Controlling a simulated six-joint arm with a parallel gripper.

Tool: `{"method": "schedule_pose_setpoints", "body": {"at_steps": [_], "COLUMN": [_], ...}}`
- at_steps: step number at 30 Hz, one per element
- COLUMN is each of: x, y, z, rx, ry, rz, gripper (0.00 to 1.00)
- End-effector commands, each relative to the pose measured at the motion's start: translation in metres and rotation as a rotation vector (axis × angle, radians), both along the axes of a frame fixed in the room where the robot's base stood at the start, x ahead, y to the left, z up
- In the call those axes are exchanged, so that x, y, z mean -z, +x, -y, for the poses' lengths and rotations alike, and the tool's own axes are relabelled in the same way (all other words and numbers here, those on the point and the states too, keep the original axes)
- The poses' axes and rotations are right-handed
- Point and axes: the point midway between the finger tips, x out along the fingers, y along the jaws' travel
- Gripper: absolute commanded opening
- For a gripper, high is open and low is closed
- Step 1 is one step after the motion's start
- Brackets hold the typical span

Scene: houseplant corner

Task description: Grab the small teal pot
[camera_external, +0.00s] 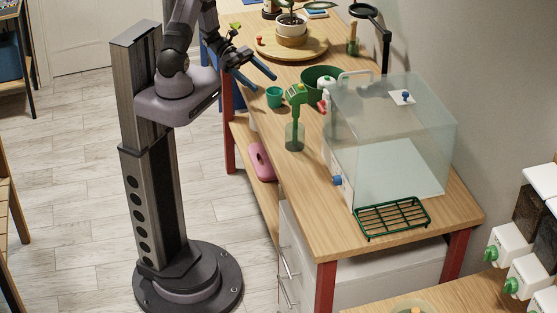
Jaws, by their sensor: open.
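The small teal pot (274,97) stands upright near the left edge of the wooden table, left of the green spray bottle. My gripper (258,79) is open, its two blue fingers pointing right and down. In the picture it is just above and left of the pot. I see nothing between the fingers. I cannot tell the exact gap between the fingers and the pot.
A green spray bottle (295,122) and a larger dark green pot (318,82) stand close to the right. A clear box (392,140) and a green rack (392,217) fill the near side. A round wooden board (316,46) holds a potted plant behind.

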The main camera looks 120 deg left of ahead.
Motion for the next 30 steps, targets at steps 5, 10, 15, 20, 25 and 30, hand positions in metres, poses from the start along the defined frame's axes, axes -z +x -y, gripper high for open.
{"method": "schedule_pose_setpoints", "body": {"at_steps": [5, 10, 15, 20, 25, 30], "x": [0.007, 0.008, 0.013, 0.015, 0.018, 0.027], "y": [0.000, 0.006, 0.018, 0.021, 0.033, 0.052], "z": [0.000, 0.002, 0.004, 0.004, 0.008, 0.011], "rx": [0.002, 0.003, 0.004, 0.002, 0.005, 0.006], "ry": [0.002, 0.000, 0.001, 0.002, -0.002, -0.001], "rz": [-0.001, -0.001, -0.001, -0.002, 0.000, -0.001], "gripper": [0.67, 0.67, 0.67, 0.67, 0.67, 0.67]}}
